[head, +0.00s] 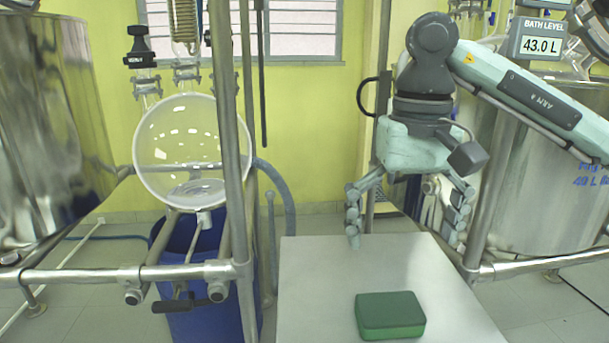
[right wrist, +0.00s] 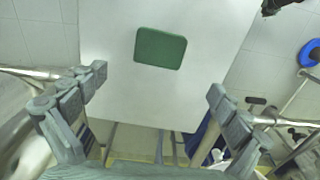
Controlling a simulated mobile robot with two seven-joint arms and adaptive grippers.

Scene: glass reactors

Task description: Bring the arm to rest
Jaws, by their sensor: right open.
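My right gripper (head: 402,236) hangs fingers down over the back part of the white table, with its fingers spread wide and nothing between them. In the right wrist view the two fingers of the right gripper (right wrist: 158,82) are far apart, one at each side. A green box-like block (head: 390,315) lies on the table near its front, apart from the gripper. The block also shows in the right wrist view (right wrist: 160,48), beyond the fingertips. My left gripper is not in view.
The white table (head: 320,290) is otherwise bare. Metal frame tubes (head: 130,272) and a round glass vessel (head: 190,150) stand to its left, above a blue drum (head: 200,310). A large steel bath (head: 550,190) with a "43.0 L" display (head: 541,43) stands at right.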

